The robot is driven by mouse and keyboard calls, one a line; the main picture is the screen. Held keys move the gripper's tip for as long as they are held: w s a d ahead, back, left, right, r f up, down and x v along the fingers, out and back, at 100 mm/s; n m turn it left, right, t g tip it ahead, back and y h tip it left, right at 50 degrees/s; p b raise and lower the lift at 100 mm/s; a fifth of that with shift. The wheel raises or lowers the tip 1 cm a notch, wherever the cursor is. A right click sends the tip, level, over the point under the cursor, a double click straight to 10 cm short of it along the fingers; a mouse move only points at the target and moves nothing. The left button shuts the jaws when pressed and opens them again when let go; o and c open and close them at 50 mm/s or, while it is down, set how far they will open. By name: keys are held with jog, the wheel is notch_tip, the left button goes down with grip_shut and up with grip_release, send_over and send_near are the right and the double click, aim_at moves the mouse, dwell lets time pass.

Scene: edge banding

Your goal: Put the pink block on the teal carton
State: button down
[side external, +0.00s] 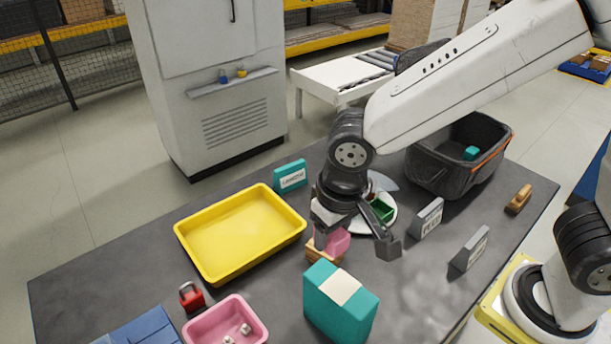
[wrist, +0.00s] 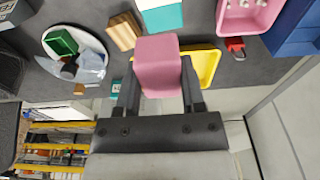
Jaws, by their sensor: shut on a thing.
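The pink block (wrist: 158,66) is between the two fingers of my gripper (wrist: 159,88) in the wrist view. In the side view the pink block (side external: 337,241) shows partly, below my gripper (side external: 352,236), which is shut on it. The teal carton (side external: 325,312) stands upright on the table, nearer the side camera than the block, with a pale label over its top and side. The carton also shows at the top edge of the wrist view (wrist: 164,18), partly cut off. The block is apart from the carton.
A wooden block (side external: 313,253) lies close by, beside the carton. A yellow tray (side external: 240,235) and pink bin (side external: 213,325) are to the left. A white plate (wrist: 96,42) with a green container (wrist: 60,41), grey signs (side external: 428,218) and a black crate (side external: 440,172) are also near.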

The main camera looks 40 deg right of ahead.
aim_at(338, 233)
jog(key=shift+f, duration=2.25)
jog(key=shift+f, duration=0.15)
jog(key=shift+f, duration=1.65)
jog(key=shift+f, duration=0.1)
jog(key=shift+c, duration=1)
grip_release()
jog(key=shift+r, duration=0.2)
jog(key=shift+s+r, duration=0.25)
jog(key=shift+r, duration=1.7)
jog(key=shift+s+r, duration=0.25)
jog(key=shift+r, duration=1.75)
jog(key=shift+s+r, duration=0.25)
jog(key=shift+r, duration=1.7)
jog(key=shift+d, duration=0.1)
